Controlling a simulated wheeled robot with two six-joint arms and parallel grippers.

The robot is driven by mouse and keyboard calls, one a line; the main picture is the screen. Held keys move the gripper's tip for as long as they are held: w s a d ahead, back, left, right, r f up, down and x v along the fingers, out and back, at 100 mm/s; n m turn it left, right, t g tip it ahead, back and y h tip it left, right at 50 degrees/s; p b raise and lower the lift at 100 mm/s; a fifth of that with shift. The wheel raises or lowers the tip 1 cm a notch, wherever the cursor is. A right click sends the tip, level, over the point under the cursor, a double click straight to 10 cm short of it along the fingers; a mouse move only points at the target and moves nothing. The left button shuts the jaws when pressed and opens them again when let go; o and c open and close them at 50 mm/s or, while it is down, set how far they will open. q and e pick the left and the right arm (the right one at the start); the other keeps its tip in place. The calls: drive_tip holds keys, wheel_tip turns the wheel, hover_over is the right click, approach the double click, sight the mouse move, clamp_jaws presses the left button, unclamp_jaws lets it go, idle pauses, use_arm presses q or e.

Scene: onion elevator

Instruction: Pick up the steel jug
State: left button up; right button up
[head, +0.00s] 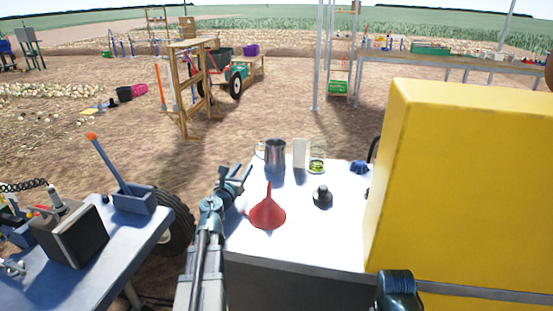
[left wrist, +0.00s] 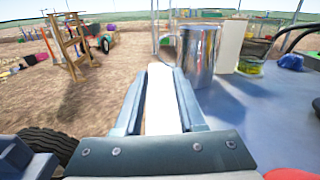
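The steel jug (head: 275,155) stands upright near the far left corner of the white-topped table (head: 250,243). Its handle points left in the head view. In the left wrist view the jug (left wrist: 199,55) is a shiny cylinder just beyond and right of my left fingertips. My right gripper does not show.
A red funnel (head: 267,212) and a dark round-based object (head: 322,197) stand nearer on the table. A white block (head: 299,153) and a glass with green contents (head: 317,157) stand right of the jug. A large yellow box (head: 465,185) blocks the right side.

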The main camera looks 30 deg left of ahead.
use_arm(q)
drive_tip(key=w, duration=0.2)
drive_tip(key=w+a, duration=0.1)
drive_tip(key=w, duration=0.5)
drive_tip(key=shift+a, duration=0.3)
drive_tip(key=shift+w+a+r, duration=0.1)
drive_tip(key=shift+w+a, duration=0.15)
drive_tip(key=shift+w, duration=0.6)
drive_tip(key=shift+w+a+r, duration=0.1)
drive_tip(key=shift+w+a, duration=0.1)
drive_tip(key=shift+w, duration=0.7)
drive_tip(key=shift+w+a, duration=0.25)
drive_tip(key=shift+w, duration=0.6)
drive_tip(key=shift+s, duration=0.1)
clamp_jaws()
